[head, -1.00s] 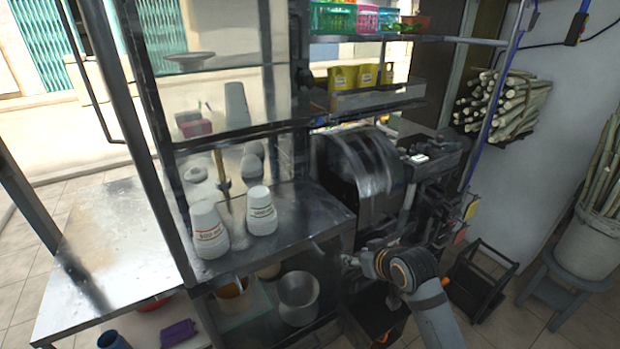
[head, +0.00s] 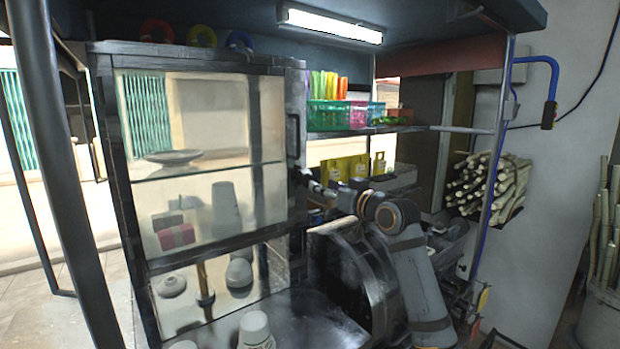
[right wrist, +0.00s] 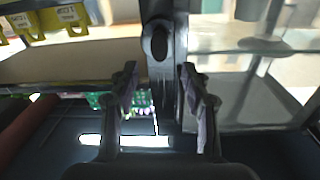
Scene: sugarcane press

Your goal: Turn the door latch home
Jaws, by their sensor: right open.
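The glass-fronted cabinet (head: 200,63) stands left of centre in the head view. In the right wrist view the latch (right wrist: 160,42) is a dark oval piece on a grey upright. My right gripper (head: 312,184) is raised beside that frame, just below the latch. In the right wrist view its two fingers (right wrist: 157,85) are apart, with the upright between them in the picture and the latch beyond their tips. Nothing is held. Contact with the frame cannot be told. My left gripper is out of view.
The dark press drum (head: 345,275) is under my right arm. Cups (head: 255,330) stand on the counter. Sugarcane bundles (head: 490,185) are at the right wall.

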